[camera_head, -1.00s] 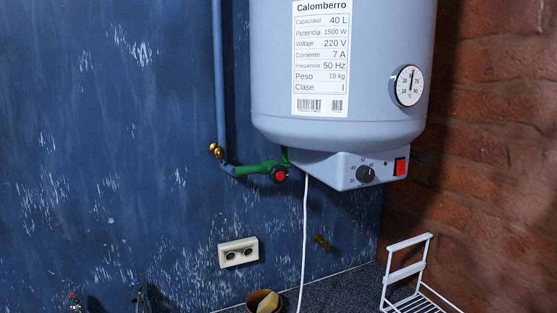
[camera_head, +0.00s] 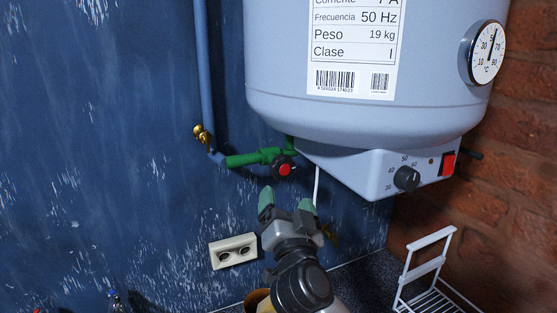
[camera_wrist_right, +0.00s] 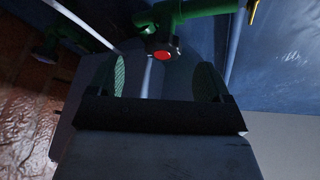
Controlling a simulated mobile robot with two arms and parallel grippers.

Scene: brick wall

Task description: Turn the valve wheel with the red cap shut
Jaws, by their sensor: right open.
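The valve wheel with the red cap (camera_head: 284,169) is a dark knob on the green pipe fitting (camera_head: 248,158) under the water heater. My right gripper (camera_head: 285,201) is open just below the wheel, its two green fingertips pointing up toward it. In the right wrist view the red-capped wheel (camera_wrist_right: 161,53) shows beyond and between the two open fingers (camera_wrist_right: 160,80). The fingers do not appear to touch it. My left gripper is not in view.
The water heater (camera_head: 350,120) hangs above right with a dial and a red switch. A brass valve (camera_head: 201,134) is left of the wheel on the blue pipe. A wall socket (camera_head: 233,252) and white cable (camera_head: 317,188) are near the gripper. A white rack (camera_head: 430,270) stands at right.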

